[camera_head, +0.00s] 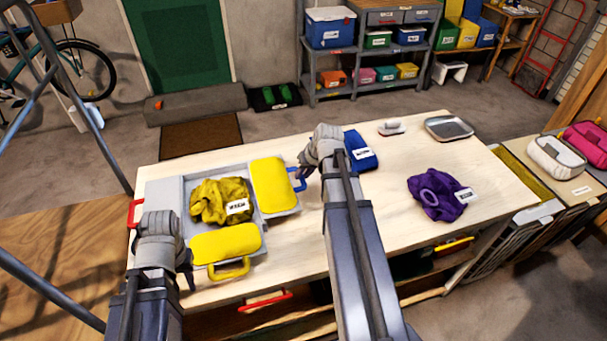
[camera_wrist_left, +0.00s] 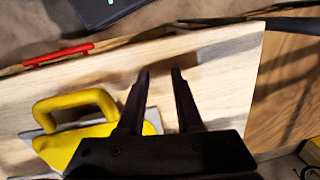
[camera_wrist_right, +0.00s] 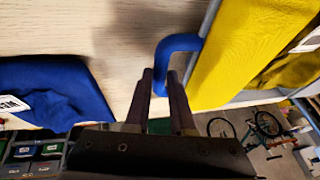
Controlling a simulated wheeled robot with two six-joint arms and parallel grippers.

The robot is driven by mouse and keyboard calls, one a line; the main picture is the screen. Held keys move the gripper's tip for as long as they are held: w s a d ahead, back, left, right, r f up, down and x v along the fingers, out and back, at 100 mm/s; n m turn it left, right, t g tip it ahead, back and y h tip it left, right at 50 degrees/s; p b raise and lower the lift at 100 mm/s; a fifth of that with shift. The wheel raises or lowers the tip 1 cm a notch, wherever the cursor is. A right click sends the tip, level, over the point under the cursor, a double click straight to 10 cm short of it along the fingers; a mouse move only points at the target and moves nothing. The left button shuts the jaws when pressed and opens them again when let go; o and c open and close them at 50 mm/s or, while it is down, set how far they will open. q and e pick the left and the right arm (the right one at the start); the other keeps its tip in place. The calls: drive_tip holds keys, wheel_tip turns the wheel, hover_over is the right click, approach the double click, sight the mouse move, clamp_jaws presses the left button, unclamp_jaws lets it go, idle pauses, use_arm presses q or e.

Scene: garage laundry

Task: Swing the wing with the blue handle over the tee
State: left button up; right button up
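The yellow tee (camera_head: 222,200) lies bunched on the middle of a grey folding board (camera_head: 170,195) on the table. The wing with the blue handle (camera_head: 274,186) lies flat to the right of the tee, with a yellow pad on it. My right gripper (camera_head: 303,166) is at the blue handle (camera_head: 299,181). In the right wrist view its fingers (camera_wrist_right: 160,76) stand close on both sides of one leg of the blue handle (camera_wrist_right: 180,44). My left gripper (camera_head: 190,275) is open and empty, left of the front wing with the yellow handle (camera_head: 228,245); its fingers also show in the left wrist view (camera_wrist_left: 160,75).
A red handle (camera_head: 135,212) is at the board's left side. A blue folded cloth (camera_head: 361,150) lies just right of my right gripper. A purple garment (camera_head: 437,193), a grey tray (camera_head: 449,128) and a small brush-like object (camera_head: 391,128) lie further right.

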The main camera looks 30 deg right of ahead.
clamp_jaws()
idle(0.9)
